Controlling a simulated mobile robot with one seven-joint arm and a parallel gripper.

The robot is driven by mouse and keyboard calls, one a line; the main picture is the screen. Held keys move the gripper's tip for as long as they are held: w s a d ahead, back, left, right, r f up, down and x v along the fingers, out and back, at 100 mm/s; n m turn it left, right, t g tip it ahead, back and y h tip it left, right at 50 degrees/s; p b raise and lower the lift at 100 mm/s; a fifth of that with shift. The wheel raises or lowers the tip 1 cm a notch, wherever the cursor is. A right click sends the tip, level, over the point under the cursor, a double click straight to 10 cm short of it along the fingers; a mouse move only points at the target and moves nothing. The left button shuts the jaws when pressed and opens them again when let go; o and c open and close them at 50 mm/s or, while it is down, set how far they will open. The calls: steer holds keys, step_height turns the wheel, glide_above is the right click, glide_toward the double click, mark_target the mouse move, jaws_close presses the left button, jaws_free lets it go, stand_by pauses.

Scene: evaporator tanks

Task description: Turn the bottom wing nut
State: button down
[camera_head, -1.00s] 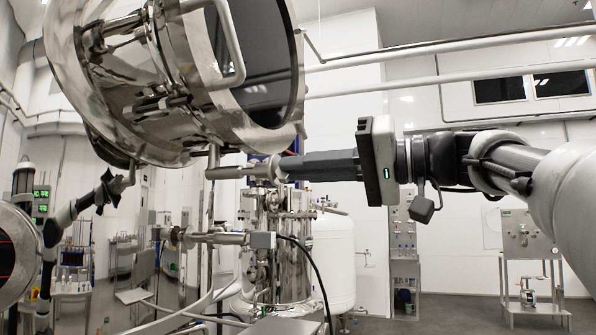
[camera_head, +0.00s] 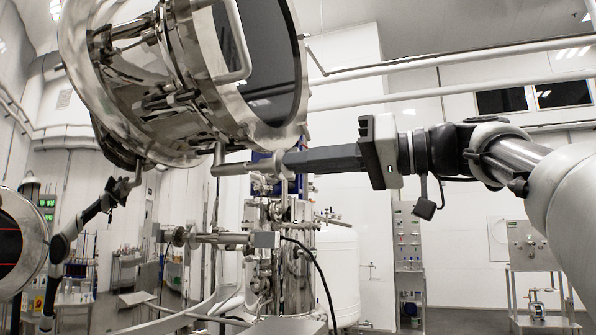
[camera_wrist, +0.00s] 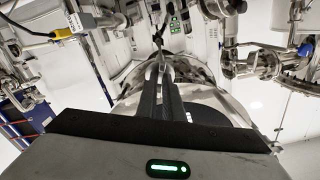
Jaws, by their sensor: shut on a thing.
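My gripper (camera_head: 285,160) reaches in from the right, its long dark fingers closed together at the metal fitting below the large tilted vessel (camera_head: 130,95). The fitting has a horizontal metal cylinder (camera_head: 236,169) and a small clamp-like part at the fingertips. My gripper also shows in the wrist view (camera_wrist: 161,70), its fingers converging on a small bright metal piece (camera_wrist: 158,42), which looks like the wing nut. The fingers hold it, and they hide most of its shape, so its turn angle cannot be told.
A lower horizontal valve assembly (camera_head: 220,239) with a black cable sits below the fingers. A steel column (camera_head: 283,265) and a white tank (camera_head: 338,270) stand behind. Wall pipes (camera_head: 450,55) run above the arm. The floor at right is partly clear.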

steer(key=shift+n+b, duration=0.75)
steer(key=shift+n, duration=0.35)
steer(key=shift+f, duration=0.1)
steer(key=shift+n+b, duration=0.7)
steer(key=shift+n, duration=0.5)
